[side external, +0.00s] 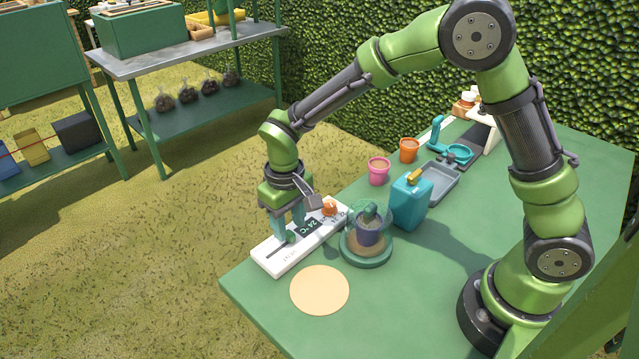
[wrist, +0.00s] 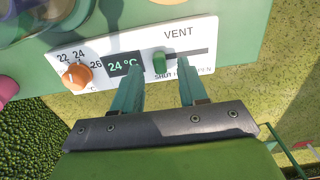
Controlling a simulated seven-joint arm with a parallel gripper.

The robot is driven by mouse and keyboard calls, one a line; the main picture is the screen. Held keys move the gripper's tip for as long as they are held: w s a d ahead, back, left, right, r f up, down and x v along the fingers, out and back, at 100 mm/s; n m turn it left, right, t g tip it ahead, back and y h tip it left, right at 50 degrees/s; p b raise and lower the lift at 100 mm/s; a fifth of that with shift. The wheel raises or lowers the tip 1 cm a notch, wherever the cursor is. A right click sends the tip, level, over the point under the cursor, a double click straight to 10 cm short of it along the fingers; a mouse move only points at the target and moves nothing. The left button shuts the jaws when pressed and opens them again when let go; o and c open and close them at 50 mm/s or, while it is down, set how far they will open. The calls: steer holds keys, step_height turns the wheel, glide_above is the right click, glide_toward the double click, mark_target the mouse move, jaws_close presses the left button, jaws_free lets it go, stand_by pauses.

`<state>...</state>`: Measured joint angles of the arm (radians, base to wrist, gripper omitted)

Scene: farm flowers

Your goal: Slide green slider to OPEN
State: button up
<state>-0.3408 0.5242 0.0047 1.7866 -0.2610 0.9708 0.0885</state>
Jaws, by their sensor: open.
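The white control panel (side external: 268,256) lies at the left edge of the green table. In the wrist view, its VENT slot (wrist: 190,53) runs between the SHUT and OPEN labels. The green slider (wrist: 159,62) sits at the SHUT end of the slot; it also shows in the side view (side external: 290,236). My gripper (side external: 287,225) points down over the panel with its fingers apart. In the wrist view, my gripper (wrist: 160,72) has one finger on each side of the slider, with small gaps visible. I cannot tell whether either finger touches the panel.
The panel also has an orange dial (wrist: 77,76) and a 24 °C display (wrist: 124,64). A glass-covered pot on a round base (side external: 366,248) stands close beside the panel. A teal canister (side external: 410,203) is further right. A round tan mat (side external: 319,290) lies in front.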

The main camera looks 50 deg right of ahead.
steer(key=shift+f, duration=1.15)
jaws_close()
